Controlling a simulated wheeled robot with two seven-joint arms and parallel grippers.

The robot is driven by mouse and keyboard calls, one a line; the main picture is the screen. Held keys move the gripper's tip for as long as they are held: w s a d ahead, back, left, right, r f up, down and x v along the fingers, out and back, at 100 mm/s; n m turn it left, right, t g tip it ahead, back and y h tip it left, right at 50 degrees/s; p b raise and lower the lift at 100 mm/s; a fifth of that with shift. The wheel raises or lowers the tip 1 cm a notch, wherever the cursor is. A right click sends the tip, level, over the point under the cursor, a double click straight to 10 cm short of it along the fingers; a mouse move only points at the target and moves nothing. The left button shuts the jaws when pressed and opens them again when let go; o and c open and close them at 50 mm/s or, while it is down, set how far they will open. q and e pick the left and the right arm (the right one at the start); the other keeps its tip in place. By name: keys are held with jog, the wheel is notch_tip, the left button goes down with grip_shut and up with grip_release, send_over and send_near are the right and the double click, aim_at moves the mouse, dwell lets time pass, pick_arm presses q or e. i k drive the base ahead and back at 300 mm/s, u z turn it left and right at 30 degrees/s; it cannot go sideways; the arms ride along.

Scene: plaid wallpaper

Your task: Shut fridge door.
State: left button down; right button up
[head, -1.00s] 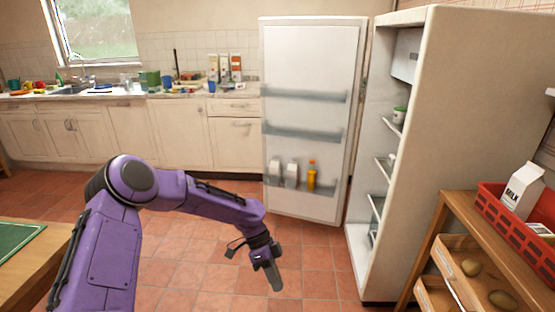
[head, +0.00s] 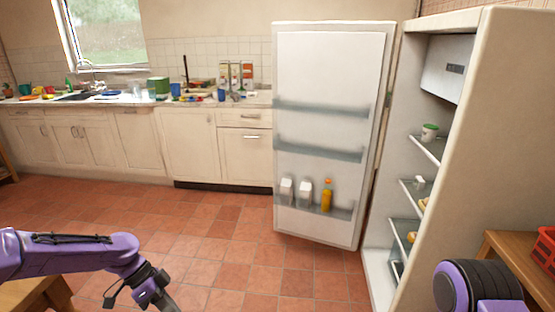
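The fridge door (head: 330,75) stands wide open, its inner side facing me. Its lower shelf holds two white cartons and an orange bottle (head: 326,195). The fridge body (head: 480,170) is to the right of the door, with its shelves and several items showing inside. My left gripper (head: 160,300) is low at the lower left, over the floor and well apart from the door; its fingers are cut off by the bottom edge, so I cannot tell if it is open or shut. Part of my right arm shows at the lower right, but its gripper is out of view.
A counter (head: 190,103) with a sink and clutter runs along the back wall. A wooden stand (head: 510,248) with a red crate (head: 545,250) is at the right, beside the fridge. The tiled floor (head: 220,240) before the door is clear.

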aim_at(331, 79)
jog(key=u, duration=0.6)
jog(key=i, duration=3.05)
jog(key=z, duration=1.4)
jog(key=i, duration=0.9)
jog(key=z, duration=0.95)
